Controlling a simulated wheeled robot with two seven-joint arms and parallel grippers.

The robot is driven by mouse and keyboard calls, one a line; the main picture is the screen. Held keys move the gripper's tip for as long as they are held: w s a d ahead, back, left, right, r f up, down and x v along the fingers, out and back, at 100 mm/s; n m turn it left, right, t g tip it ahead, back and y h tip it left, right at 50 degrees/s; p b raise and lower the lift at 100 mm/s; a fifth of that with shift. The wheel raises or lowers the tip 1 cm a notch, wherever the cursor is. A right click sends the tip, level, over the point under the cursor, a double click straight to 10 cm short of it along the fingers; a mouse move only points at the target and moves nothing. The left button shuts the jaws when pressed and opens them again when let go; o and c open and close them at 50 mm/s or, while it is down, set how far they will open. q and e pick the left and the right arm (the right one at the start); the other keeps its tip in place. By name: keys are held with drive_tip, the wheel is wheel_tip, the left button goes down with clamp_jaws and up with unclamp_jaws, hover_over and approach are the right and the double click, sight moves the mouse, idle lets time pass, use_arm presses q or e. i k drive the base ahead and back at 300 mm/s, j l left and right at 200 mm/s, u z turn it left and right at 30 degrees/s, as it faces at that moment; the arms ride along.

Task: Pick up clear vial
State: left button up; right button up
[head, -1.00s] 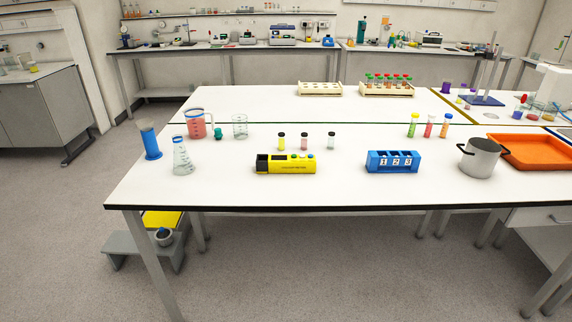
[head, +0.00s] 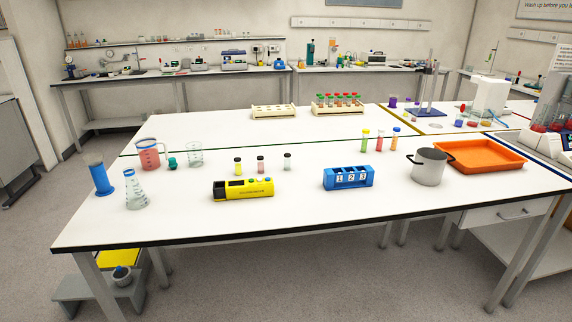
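The clear vial (head: 287,162) stands upright on the white table, with a dark cap. It is the rightmost of three small capped vials in a row. The pink vial (head: 261,165) is to its left, and the yellow vial (head: 238,166) is further left. All three stand behind the yellow device (head: 243,189). Neither of my grippers shows in the head view.
A blue numbered rack (head: 348,178) stands to the right, with a grey pot (head: 430,167) and an orange tray (head: 486,156) beyond it. The table's front strip (head: 290,218) is clear.

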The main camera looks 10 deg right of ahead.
sight(287, 158)
drive_tip(key=i+l+z, duration=0.15)
drive_tip(key=i+l, duration=0.45)
drive_tip(key=i+l+z, duration=0.15)
drive_tip(key=i+l, duration=0.35)
drive_tip(key=i+l+z, duration=0.15)
drive_tip(key=i+l, duration=0.25)
drive_tip(key=i, duration=0.35)
